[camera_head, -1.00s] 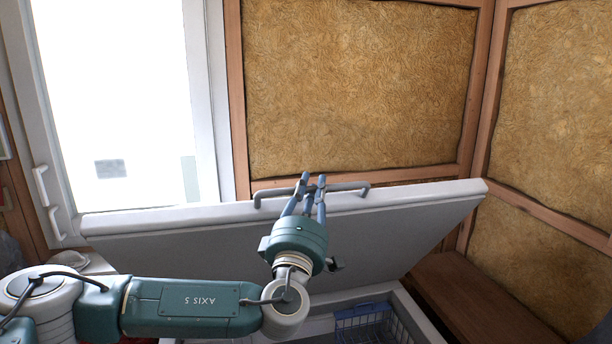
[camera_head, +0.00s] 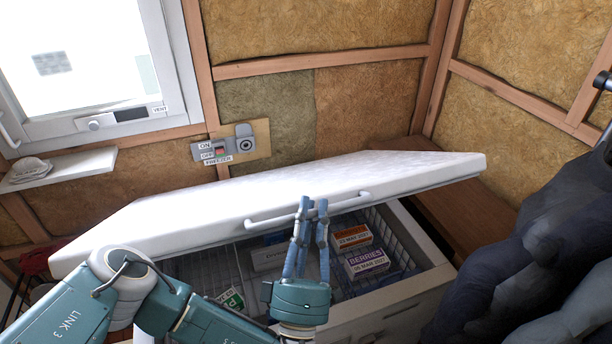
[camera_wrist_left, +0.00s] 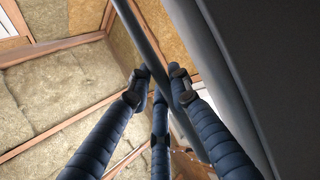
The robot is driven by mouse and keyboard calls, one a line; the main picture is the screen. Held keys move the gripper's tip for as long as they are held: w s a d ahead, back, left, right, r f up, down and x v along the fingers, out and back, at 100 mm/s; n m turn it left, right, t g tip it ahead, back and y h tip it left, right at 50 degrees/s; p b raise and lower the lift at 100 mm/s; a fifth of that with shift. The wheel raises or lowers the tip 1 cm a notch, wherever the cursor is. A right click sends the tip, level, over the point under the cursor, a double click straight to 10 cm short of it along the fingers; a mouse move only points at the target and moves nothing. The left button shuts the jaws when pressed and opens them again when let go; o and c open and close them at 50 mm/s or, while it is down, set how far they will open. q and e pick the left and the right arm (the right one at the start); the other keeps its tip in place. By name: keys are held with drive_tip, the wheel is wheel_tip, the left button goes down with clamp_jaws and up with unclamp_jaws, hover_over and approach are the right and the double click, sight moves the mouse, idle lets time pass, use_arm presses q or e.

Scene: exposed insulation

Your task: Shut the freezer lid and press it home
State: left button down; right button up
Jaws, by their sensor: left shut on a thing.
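The white freezer lid (camera_head: 270,192) is partly lowered and tilted over the freezer (camera_head: 395,305), with a wide gap at the front. In the left wrist view the fingers (camera_wrist_left: 163,85) close around the bar (camera_wrist_left: 150,50), beside the dark face of the lid (camera_wrist_left: 265,60). My right gripper is not in view.
Inside the freezer are wire baskets with a berries box (camera_head: 366,262), an orange-labelled box (camera_head: 352,238) and a green-marked packet (camera_head: 232,300). A freezer switch (camera_head: 218,150) is on the wall behind. A wooden bench (camera_head: 470,215) and dark bulky fabric (camera_head: 530,250) lie to the right.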

use_arm(q)
drive_tip(key=shift+s+d+f+m+p, duration=0.15)
drive_tip(key=shift+s+f+p, duration=0.2)
drive_tip(key=shift+f, duration=0.4)
drive_tip(key=shift+s+d+f+m+p, duration=0.15)
drive_tip(key=shift+s+f, duration=0.25)
drive_tip(key=shift+f, duration=0.3)
drive_tip(key=shift+a, duration=0.1)
drive_tip(key=c, duration=1.6)
unclamp_jaws()
drive_tip(key=v, duration=1.2)
drive_tip(key=shift+w+a+f, duration=0.15)
drive_tip(key=shift+w+f, duration=0.05)
drive_tip(key=shift+f, duration=0.05)
